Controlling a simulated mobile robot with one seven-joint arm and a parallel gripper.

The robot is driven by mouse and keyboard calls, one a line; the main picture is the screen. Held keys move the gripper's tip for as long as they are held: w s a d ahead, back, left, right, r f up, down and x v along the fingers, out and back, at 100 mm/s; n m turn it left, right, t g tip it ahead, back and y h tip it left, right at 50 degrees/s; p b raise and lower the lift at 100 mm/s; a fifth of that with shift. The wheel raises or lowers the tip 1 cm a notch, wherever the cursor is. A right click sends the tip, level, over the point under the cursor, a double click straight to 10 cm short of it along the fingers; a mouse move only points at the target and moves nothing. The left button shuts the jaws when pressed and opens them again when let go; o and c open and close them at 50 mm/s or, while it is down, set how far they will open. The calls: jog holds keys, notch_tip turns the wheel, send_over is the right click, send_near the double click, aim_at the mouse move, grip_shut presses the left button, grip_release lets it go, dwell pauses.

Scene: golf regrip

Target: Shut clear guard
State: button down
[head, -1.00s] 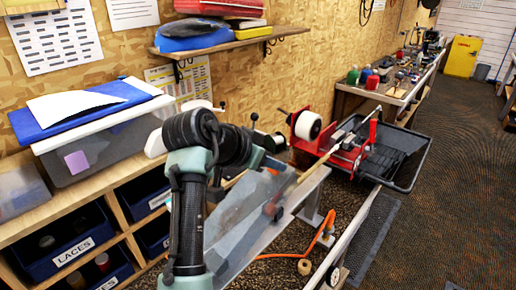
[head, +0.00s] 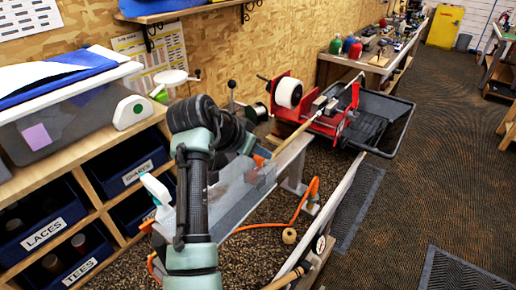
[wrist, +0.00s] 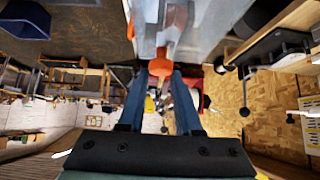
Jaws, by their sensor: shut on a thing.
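The clear guard (head: 232,196) is a see-through panel over the grey bench rail, just right of my arm in the head view. In the wrist view its clear sheet (wrist: 205,22) fills the top middle. My gripper (wrist: 160,76) is shut on an orange knob (wrist: 160,66) at the guard's edge. In the head view orange (head: 259,160) shows beside the guard's far upper end, where my arm partly hides the gripper. I cannot tell how far the guard stands from fully shut.
A red clamp stand (head: 300,115) with a white roll is beyond the guard, beside a black tray (head: 378,122). Shelving with blue bins (head: 42,232) stands left of my arm. An orange hose (head: 305,205) hangs right of the rail. Carpet (head: 425,200) at right is mostly clear.

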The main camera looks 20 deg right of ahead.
jog(key=shift+s+f, duration=0.1)
jog(key=shift+f, duration=0.15)
jog(key=c, duration=0.5)
grip_release()
jog(key=shift+c, duration=0.2)
jog(key=shift+r, duration=0.1)
jog(key=shift+a, duration=0.1)
jog(key=b+v, duration=0.4)
jog(key=v, duration=0.9)
